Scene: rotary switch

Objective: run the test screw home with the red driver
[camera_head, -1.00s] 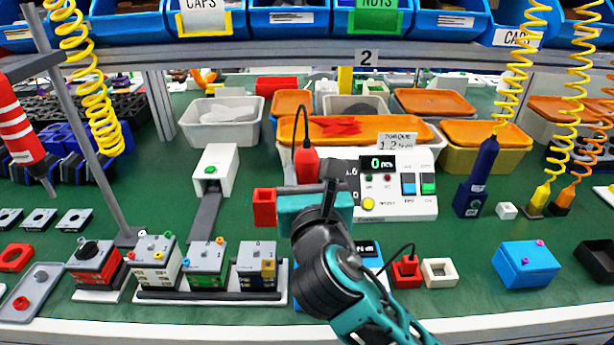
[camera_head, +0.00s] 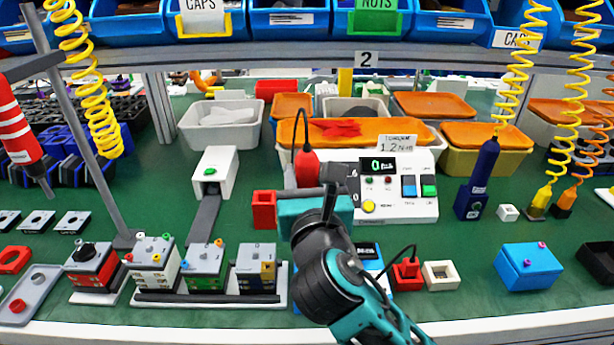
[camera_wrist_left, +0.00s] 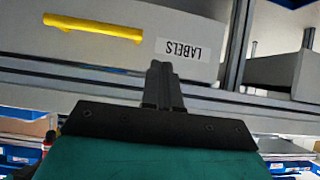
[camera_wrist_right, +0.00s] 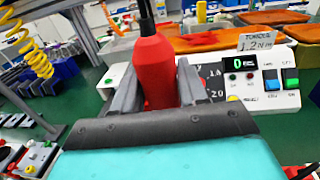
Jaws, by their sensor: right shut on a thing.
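The red driver (camera_head: 307,165), with a dark cable rising from its top, stands upright in my right gripper (camera_head: 312,188). In the right wrist view the red driver (camera_wrist_right: 157,72) sits between the two fingers (camera_wrist_right: 155,90), which are shut on it. Its lower end and tip are hidden behind the gripper. I cannot make out the test screw. The white torque tester (camera_head: 405,205) stands just behind and right of the gripper, its display showing 0 beside a torque label of 1.2. My left gripper (camera_wrist_left: 162,82) shows only in the left wrist view, its fingers together and empty.
A blue unit with a small display (camera_head: 368,250) is partly hidden behind my right arm. A red box (camera_head: 263,210) stands left of the gripper. Switches (camera_head: 204,265) stand in a rack at front left. A blue box (camera_head: 527,265) is at right.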

